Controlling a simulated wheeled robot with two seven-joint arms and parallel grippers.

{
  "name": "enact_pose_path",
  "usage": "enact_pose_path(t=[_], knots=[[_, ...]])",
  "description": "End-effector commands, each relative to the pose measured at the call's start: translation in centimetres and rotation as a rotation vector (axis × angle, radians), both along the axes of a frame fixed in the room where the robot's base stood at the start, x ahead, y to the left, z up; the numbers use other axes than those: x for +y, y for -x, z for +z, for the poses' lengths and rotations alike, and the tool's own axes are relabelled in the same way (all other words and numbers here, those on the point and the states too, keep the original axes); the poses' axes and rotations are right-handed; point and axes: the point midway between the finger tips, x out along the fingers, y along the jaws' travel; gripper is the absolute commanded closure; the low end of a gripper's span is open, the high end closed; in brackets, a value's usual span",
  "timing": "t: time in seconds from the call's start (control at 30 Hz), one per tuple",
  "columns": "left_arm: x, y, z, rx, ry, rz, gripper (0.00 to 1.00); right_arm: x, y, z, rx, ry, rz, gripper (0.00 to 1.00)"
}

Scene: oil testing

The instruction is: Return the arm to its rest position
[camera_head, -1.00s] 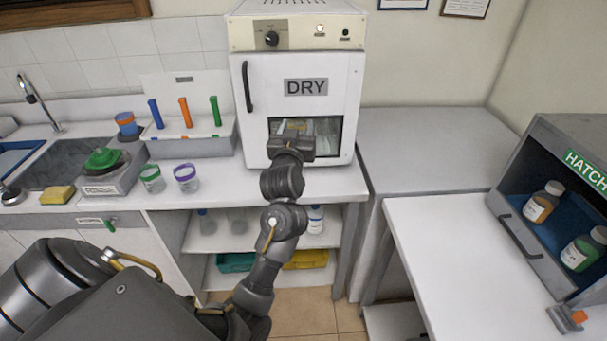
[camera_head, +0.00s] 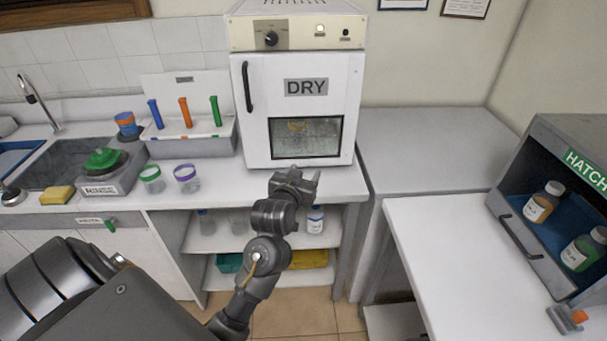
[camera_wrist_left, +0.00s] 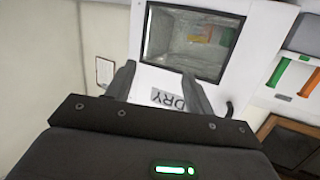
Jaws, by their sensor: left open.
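My left gripper (camera_head: 297,183) is open and empty, in front of the counter edge and below the drying oven's window. The oven (camera_head: 262,109) is a white box labelled DRY, with its door shut. In the left wrist view my two fingers (camera_wrist_left: 160,85) stand apart, with the oven (camera_wrist_left: 143,84) beyond them and nothing between them. My left arm reaches up from the bottom of the head view. My right gripper is not in view.
Two jars (camera_head: 187,178) with purple and green rims stand on the counter left of the oven. A tube rack (camera_head: 190,147) and sink (camera_head: 60,165) lie further left. The hatch box (camera_head: 549,140) holds two bottles at right. The right table (camera_head: 430,245) is mostly clear.

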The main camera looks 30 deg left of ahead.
Motion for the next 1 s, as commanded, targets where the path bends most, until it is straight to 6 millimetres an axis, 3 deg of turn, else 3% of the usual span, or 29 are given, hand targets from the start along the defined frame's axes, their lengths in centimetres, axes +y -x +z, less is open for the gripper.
enact_pose_path(t=[0.43, 0.53, 0.67, 0.77, 0.87, 1.0], knots=[[0.1, -0.1, 0.6, -0.034, 0.012, 0.008, 0.47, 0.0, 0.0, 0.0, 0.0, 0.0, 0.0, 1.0], [-0.4, -1.7, -2.0, -0.024, 0.005, -0.001, 0.47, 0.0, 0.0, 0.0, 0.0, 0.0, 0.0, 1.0], [-1.8, -3.7, -9.9, 0.075, -0.008, -0.041, 0.47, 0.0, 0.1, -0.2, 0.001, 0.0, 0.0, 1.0], [-3.3, -3.5, -17.9, 0.182, -0.017, -0.082, 0.47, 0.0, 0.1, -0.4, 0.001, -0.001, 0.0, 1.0], [-4.6, -1.8, -25.8, 0.295, -0.019, -0.127, 0.47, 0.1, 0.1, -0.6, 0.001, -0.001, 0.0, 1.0], [-6.1, 2.7, -36.2, 0.454, -0.014, -0.182, 0.47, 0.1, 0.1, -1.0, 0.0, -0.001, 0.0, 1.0]])
